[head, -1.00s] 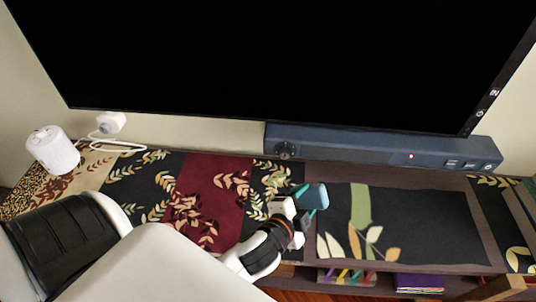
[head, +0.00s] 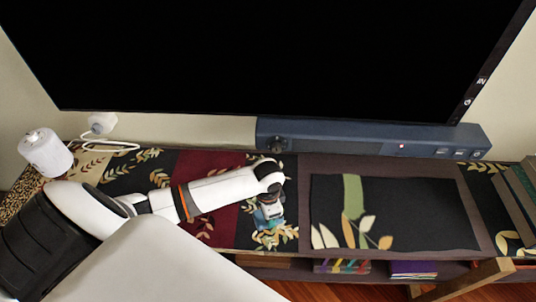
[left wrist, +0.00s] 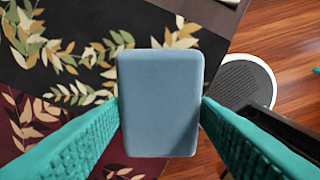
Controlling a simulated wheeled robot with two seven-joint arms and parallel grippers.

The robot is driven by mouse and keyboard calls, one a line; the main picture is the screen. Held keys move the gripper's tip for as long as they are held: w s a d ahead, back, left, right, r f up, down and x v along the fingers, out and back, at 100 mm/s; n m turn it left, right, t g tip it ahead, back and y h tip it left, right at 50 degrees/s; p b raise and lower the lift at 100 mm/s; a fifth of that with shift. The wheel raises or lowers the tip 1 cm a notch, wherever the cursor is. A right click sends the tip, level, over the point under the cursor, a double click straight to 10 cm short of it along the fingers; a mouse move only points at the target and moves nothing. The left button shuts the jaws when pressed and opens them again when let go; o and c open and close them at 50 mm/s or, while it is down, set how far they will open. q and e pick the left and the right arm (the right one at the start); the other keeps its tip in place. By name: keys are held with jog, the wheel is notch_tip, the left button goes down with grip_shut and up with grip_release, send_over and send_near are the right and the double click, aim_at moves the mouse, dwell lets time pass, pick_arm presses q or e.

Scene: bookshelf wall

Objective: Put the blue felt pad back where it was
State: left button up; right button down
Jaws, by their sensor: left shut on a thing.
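The blue felt pad (left wrist: 160,103) is a small rounded block between the two teal fingers of my left gripper (left wrist: 160,125) in the left wrist view. The gripper is shut on it. In the head view, my left gripper (head: 268,218) points down over the black leaf-patterned part of the shelf-top cloth (head: 215,222), left of the dark framed panel. The pad is small and mostly hidden by the gripper there. I cannot tell whether it touches the cloth. My right gripper is not in view.
A dark blue soundbar (head: 340,138) runs along the back beneath a large black screen (head: 260,60). A white cylinder (head: 46,153) and a white plug (head: 102,123) with a cable are at the left. Books (head: 518,195) stand at the right.

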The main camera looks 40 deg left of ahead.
pick_arm(q)
notch_tip(320, 180, down, 8)
jog(key=shift+r, duration=0.15)
dwell(0.4)
jog(key=o, duration=0.9)
notch_tip(320, 180, up, 12)
dwell(0.3)
